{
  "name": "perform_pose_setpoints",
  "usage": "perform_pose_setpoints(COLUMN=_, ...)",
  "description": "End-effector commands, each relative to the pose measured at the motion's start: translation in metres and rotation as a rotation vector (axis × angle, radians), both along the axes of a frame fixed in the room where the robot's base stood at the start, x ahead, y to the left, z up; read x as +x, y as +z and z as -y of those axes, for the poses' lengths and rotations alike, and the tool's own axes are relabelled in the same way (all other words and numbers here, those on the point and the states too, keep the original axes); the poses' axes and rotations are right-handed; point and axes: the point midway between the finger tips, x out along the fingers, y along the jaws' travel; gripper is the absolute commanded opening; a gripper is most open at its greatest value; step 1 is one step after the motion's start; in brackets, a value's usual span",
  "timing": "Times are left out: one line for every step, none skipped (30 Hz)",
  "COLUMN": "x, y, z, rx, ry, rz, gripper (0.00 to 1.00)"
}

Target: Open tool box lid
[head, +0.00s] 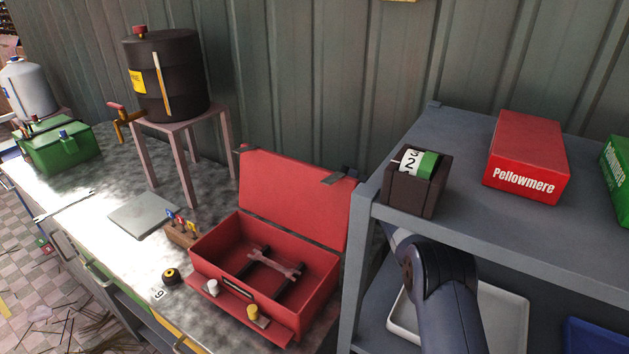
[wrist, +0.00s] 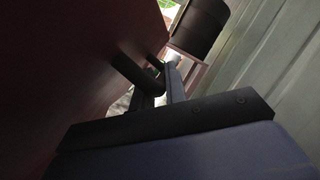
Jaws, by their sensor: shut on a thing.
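The red tool box (head: 225,262) stands on the bench with its lid (head: 295,195) swung up and leaning back, so the inside is exposed. A grey wrench-like tool (head: 276,262) lies in it on dark supports. In the wrist view the lid (wrist: 75,60) is a dark red surface at left, with a dark handle (wrist: 128,68) standing off it. My gripper (wrist: 160,82) is shut on this handle; the exact contact is dim and partly hidden. In the head view my gripper is hidden behind the lid and shelf.
A grey shelf unit (head: 465,215) stands close on the right, bearing a dark counter box (head: 405,190) and a red Pellowmere box (head: 528,155). A black drum (head: 185,80) stands on a stand (head: 180,127) behind left. The corrugated wall (head: 300,75) is close behind the lid.

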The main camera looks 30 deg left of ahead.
Motion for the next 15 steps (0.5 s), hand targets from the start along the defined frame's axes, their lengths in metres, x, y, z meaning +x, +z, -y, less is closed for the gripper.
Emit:
perform_pose_setpoints(x=-0.003, y=-0.001, z=0.000, rx=0.000, ry=0.001, rz=0.023, gripper=0.00)
perform_pose_setpoints(x=-0.004, y=-0.001, z=-0.001, rx=-0.001, ry=0.001, rz=0.035, gripper=0.00)
perform_pose_setpoints(x=-0.007, y=0.001, z=-0.001, rx=-0.003, ry=0.001, rz=0.053, gripper=0.00)
perform_pose_setpoints(x=-0.009, y=0.002, z=-0.001, rx=-0.004, ry=0.001, rz=0.066, gripper=0.00)
perform_pose_setpoints(x=-0.010, y=0.003, z=-0.001, rx=-0.004, ry=0.001, rz=0.079, gripper=0.00)
perform_pose_setpoints(x=-0.013, y=0.005, z=-0.001, rx=-0.005, ry=0.001, rz=0.098, gripper=0.00)
perform_pose_setpoints(x=-0.014, y=0.006, z=-0.002, rx=-0.007, ry=0.002, rz=0.109, gripper=0.00)
perform_pose_setpoints(x=-0.016, y=0.007, z=-0.002, rx=-0.009, ry=0.001, rz=0.120, gripper=0.00)
perform_pose_setpoints(x=-0.018, y=0.009, z=-0.002, rx=-0.009, ry=0.002, rz=0.134, gripper=0.00)
perform_pose_setpoints(x=-0.019, y=0.010, z=-0.002, rx=-0.010, ry=0.002, rz=0.141, gripper=0.00)
perform_pose_setpoints(x=-0.020, y=0.011, z=-0.002, rx=-0.010, ry=0.001, rz=0.149, gripper=0.00)
perform_pose_setpoints(x=-0.021, y=0.012, z=-0.002, rx=-0.011, ry=0.001, rz=0.156, gripper=0.00)
perform_pose_setpoints(x=-0.021, y=0.013, z=-0.002, rx=-0.011, ry=0.002, rz=0.160, gripper=0.00)
perform_pose_setpoints(x=-0.022, y=0.014, z=-0.002, rx=-0.011, ry=0.002, rz=0.163, gripper=0.00)
perform_pose_setpoints(x=-0.022, y=0.014, z=-0.002, rx=-0.012, ry=0.001, rz=0.165, gripper=0.00)
